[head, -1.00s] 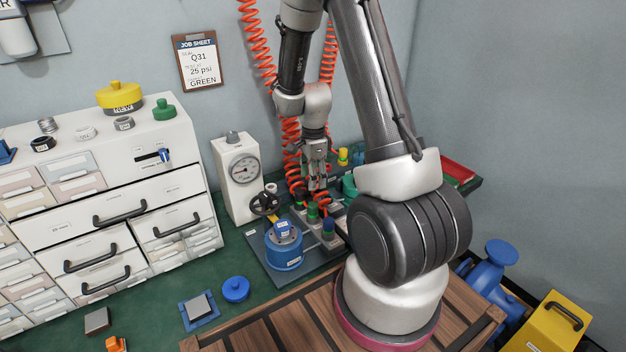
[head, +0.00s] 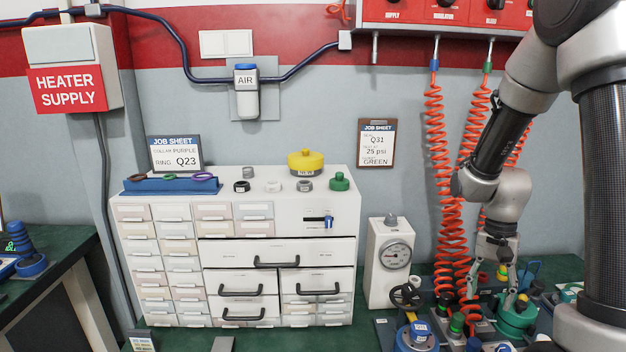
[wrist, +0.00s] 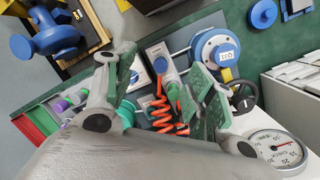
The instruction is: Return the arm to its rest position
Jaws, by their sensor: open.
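My gripper (head: 497,268) hangs at the right of the head view, pointing down over the green bench near the orange coiled hoses (head: 450,200). In the wrist view the two fingers of my gripper (wrist: 160,90) stand apart with nothing held between them. Below and beyond the fingers are an orange coil (wrist: 162,112) and the blue round fixture with a white label (wrist: 216,52). My arm reaches in from the right edge of the head view, its elbow bent.
A pressure gauge (head: 397,254) and black handwheel (head: 405,295) stand left of my gripper. A white drawer cabinet (head: 335,220) fills the middle. A red panel (head: 440,20) is above the hoses. A heater supply box (head: 70,70) hangs at left.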

